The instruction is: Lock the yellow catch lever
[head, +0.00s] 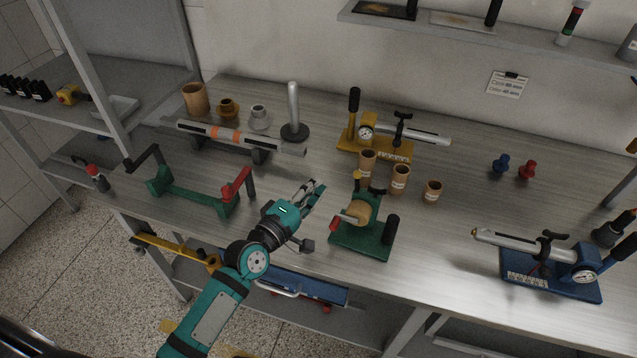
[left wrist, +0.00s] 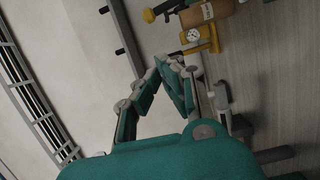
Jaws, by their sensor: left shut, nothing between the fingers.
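A yellow fixture (head: 385,150) with a round gauge stands at the middle back of the bench. Its black-handled lever (head: 353,112) points upright at its left end, and a silver tube lies across it. The yellow fixture with its gauge (left wrist: 205,40) also shows in the left wrist view, partly behind a tan cup (left wrist: 207,12). A separate yellow bar (head: 175,248) shows at the bench's front edge at left. My left gripper (head: 318,188) is shut and empty above the bench, in front of the yellow fixture and apart from it. My right gripper is out of view.
A green fixture (head: 350,240) with a red-tipped handle stands right of my left gripper. Tan cups (head: 400,178) stand between it and the yellow fixture. A green frame (head: 195,198) is at left, and a blue fixture (head: 545,280) at right. Bare bench lies right of centre.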

